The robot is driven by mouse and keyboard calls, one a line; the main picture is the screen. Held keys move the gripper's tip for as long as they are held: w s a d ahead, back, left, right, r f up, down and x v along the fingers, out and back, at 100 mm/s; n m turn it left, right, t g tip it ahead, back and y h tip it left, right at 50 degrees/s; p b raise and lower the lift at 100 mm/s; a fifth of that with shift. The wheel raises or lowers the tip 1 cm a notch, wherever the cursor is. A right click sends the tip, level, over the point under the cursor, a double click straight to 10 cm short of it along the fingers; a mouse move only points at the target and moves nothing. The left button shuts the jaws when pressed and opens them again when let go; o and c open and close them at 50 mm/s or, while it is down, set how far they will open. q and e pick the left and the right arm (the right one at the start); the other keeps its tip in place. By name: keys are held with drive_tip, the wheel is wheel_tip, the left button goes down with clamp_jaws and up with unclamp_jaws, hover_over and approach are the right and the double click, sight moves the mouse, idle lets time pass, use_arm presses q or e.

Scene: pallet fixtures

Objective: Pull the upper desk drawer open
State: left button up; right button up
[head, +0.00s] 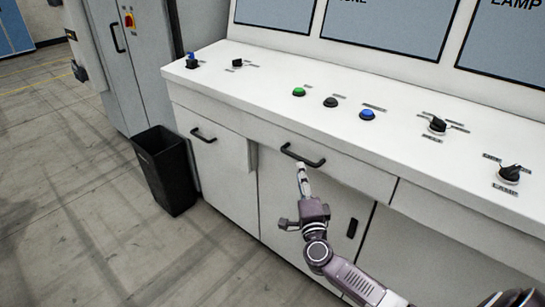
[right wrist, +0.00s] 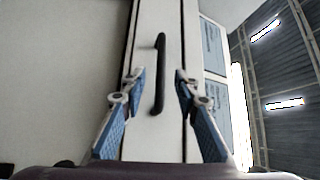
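The upper desk drawer (head: 335,166) is a white front under the sloped desk top and looks shut. Its black bar handle (head: 302,156) runs across the front. In the right wrist view the handle (right wrist: 160,72) stands upright in the picture, between my fingertips. My right gripper (head: 298,195) is just in front of and below the handle in the head view. In the wrist view its blue-padded fingers (right wrist: 158,80) are spread, one on each side of the handle, with visible gaps to it. My left gripper is not in view.
A second handle (head: 203,135) is on the front further left. A black bin (head: 165,172) stands on the floor at left. The desk top (head: 270,88) carries buttons and knobs. A cabinet door (head: 290,215) lies below the drawer.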

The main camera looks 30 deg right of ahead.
sight(298, 158)
drive_tip(key=x, duration=0.7)
drive_tip(key=shift+w+d+r, duration=0.15)
drive_tip(key=shift+d+r, duration=0.05)
drive_tip(key=shift+d, duration=0.05)
clamp_jaws()
